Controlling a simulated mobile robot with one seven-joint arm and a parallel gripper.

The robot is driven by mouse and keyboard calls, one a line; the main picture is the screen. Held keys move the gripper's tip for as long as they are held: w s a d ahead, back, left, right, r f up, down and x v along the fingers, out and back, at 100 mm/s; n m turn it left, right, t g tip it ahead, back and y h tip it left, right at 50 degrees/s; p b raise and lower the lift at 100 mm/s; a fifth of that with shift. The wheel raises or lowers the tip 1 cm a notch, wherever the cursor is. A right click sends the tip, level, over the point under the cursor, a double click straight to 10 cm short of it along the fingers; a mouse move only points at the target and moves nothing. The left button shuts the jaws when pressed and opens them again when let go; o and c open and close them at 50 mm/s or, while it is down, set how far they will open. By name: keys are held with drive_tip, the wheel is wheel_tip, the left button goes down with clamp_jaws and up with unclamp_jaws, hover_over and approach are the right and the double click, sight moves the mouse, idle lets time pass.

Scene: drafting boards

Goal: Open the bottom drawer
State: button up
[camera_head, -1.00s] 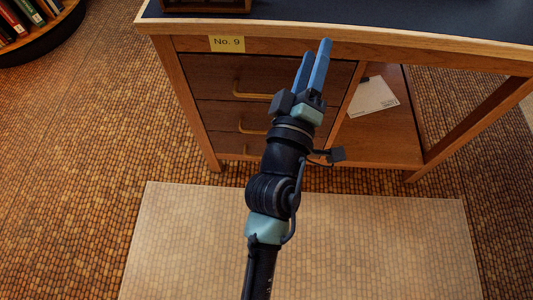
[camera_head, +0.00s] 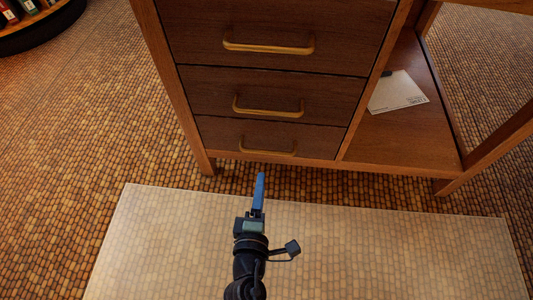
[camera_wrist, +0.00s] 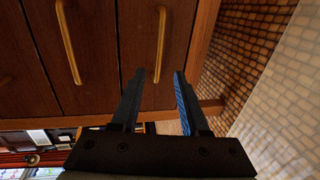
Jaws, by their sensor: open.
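The bottom drawer (camera_head: 225,133) is the lowest of three dark wood drawers in the desk and looks shut. Its pale wooden bar handle (camera_head: 267,151) runs across its front. In the wrist view, which is turned sideways, this handle (camera_wrist: 160,45) stands upright ahead of the fingertips, in line with the gap between them. My gripper (camera_head: 260,180) is open and empty, in front of the bottom drawer and apart from the handle. Its blue fingers overlap in the head view. In the wrist view my gripper (camera_wrist: 156,74) shows both fingers spread.
The middle drawer (camera_head: 210,92) and top drawer (camera_head: 200,30) above look shut, each with a similar handle. An open shelf (camera_head: 395,145) with a white card (camera_head: 397,92) lies to the right. A pale mat (camera_head: 370,250) covers the floor in front. A round bookshelf (camera_head: 40,30) stands far left.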

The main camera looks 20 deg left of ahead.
sight(266, 153)
drive_tip(key=b+x, duration=0.1)
drive_tip(key=x, duration=1.1)
drive_tip(key=shift+r+b, duration=0.1)
drive_tip(key=shift+b, duration=0.3)
clamp_jaws()
idle(0.7)
